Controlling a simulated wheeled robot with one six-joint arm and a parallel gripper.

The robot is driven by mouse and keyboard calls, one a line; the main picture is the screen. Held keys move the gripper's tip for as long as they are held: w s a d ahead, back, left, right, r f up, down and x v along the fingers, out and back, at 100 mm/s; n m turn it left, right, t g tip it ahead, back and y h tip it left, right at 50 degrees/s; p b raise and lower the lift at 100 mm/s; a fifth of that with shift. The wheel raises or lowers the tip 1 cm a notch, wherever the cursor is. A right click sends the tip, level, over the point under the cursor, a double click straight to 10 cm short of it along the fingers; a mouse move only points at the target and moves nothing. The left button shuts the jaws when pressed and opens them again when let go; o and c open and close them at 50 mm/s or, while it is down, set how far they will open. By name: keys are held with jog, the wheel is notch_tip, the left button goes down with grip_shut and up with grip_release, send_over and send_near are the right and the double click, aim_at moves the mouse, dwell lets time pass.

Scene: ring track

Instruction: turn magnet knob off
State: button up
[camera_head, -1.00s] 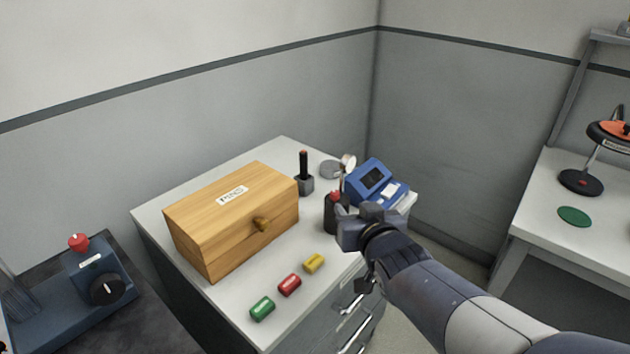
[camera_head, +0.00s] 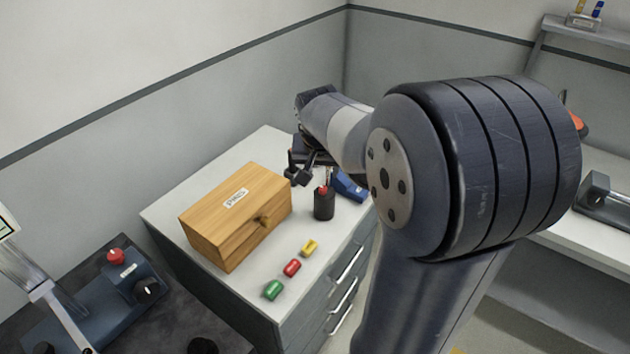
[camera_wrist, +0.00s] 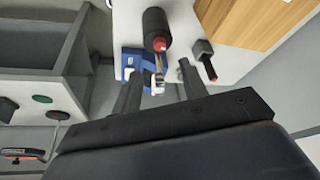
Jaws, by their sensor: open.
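A black knob (camera_head: 147,290) sits on the front of a blue block (camera_head: 128,280) at the lower left of the head view, with a red knob (camera_head: 116,256) on top. I cannot tell for sure that this is the magnet knob, and its setting is too small to read. My gripper (camera_head: 299,176) is far from it, above the back of the white cabinet, near a black cylinder with a red top (camera_head: 324,204). In the wrist view my gripper (camera_wrist: 158,84) is open with nothing between its fingers. The blue block is not in the wrist view.
A wooden box (camera_head: 230,222) stands on the cabinet (camera_head: 170,214). Green, red and yellow pieces (camera_head: 292,267) lie in front of it. A blue device (camera_head: 350,187) is partly hidden behind my arm. In the wrist view, a black holder with a rod (camera_wrist: 205,58) is beside my gripper.

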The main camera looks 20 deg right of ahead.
aim_at(323, 189)
jog(key=x, duration=0.9)
jog(key=shift+w+d+f+p, duration=0.1)
jog(key=shift+f+p, duration=0.2)
jog(key=shift+p, duration=0.1)
grip_shut()
